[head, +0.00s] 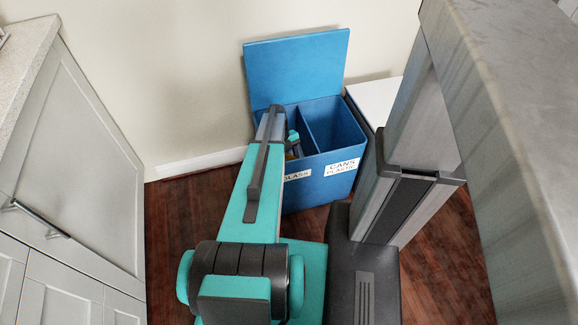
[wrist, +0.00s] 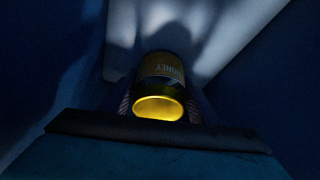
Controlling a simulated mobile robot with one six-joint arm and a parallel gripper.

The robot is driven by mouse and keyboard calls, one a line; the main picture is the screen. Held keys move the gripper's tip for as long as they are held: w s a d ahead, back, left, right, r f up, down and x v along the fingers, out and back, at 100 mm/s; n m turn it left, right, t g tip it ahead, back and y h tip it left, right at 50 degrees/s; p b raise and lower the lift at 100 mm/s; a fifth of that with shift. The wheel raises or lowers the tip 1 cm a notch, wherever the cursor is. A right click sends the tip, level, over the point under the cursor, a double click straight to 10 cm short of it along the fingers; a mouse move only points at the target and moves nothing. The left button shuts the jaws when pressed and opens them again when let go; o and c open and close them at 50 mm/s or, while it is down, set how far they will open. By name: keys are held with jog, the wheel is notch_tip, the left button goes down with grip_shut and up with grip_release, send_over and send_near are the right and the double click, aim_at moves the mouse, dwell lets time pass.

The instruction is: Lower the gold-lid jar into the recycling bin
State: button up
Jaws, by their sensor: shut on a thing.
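The gold-lid jar (wrist: 158,107) shows in the wrist view, with its gold lid towards the camera and a label reading HONEY upside down. My gripper (wrist: 160,98) is shut on the jar, with a finger on each side of it. The blue recycling bin (head: 322,195) stands against the wall in the head view, its lid raised. My arm reaches into its left compartment, labelled GLASS. Dark blue walls surround the jar in the wrist view. My arm hides most of that compartment, and I cannot tell how far the jar is above the floor of the bin.
A divider (head: 308,130) separates the left compartment from the right one, labelled CANS PLASTIC. The raised bin lid (head: 297,68) stands behind. A white box-like unit (head: 375,100) is right of the bin. Grey cabinets (head: 70,170) stand at left, with wooden floor (head: 172,215) between.

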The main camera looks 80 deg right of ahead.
aim_at(287, 157)
jog(key=shift+f, duration=0.1)
jog(key=o, duration=1.2)
jog(key=shift+o, duration=0.2)
jog(key=shift+p+v, duration=0.55)
jog(key=shift+v, duration=3.25)
